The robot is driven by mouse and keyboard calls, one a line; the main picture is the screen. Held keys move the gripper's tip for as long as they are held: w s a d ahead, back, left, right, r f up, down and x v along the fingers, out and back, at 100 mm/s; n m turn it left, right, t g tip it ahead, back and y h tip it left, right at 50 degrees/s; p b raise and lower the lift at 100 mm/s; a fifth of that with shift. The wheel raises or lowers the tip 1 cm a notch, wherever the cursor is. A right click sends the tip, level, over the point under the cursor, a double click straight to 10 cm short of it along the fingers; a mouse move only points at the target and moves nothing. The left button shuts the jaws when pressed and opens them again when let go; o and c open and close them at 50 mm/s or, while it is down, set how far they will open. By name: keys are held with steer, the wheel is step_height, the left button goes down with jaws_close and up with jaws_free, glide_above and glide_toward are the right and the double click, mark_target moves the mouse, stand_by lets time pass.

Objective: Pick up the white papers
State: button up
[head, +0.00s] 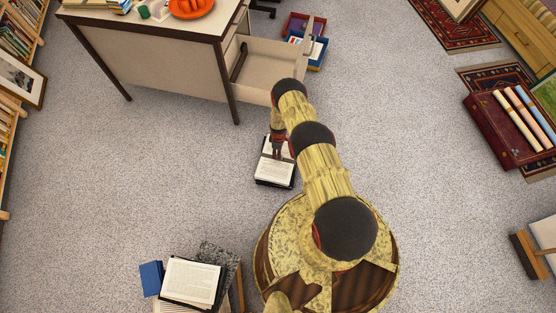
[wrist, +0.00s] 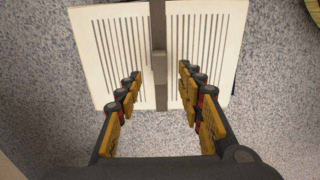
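White papers with dark printed lines (head: 273,172) lie on the carpet in the head view, on a dark backing like an open book or folder. In the wrist view they show as two white pages (wrist: 112,45) with a grey strip and small grey block between them. My gripper (head: 278,152) is over their far part in the head view. In the wrist view my gripper (wrist: 160,76) is open, its fingers apart, one over each page. Nothing is held between them. I cannot tell if the fingertips touch the pages. My arm and gripper hide part of the papers in the head view.
A desk (head: 150,50) with an open drawer (head: 265,62) stands behind my gripper. Another open book (head: 190,282) lies on a stack at lower left. A red case with rolls (head: 497,125) is at right. Bare carpet (head: 165,165) lies left of the papers.

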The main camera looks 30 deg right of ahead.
step_height(320, 180, down, 6)
steer(key=b, duration=0.3)
steer(key=shift+w+f, duration=0.1)
steer(key=shift+f, duration=0.05)
steer(key=shift+a, duration=0.1)
steer(key=shift+c, duration=1)
steer(key=c, duration=0.7)
jaws_close()
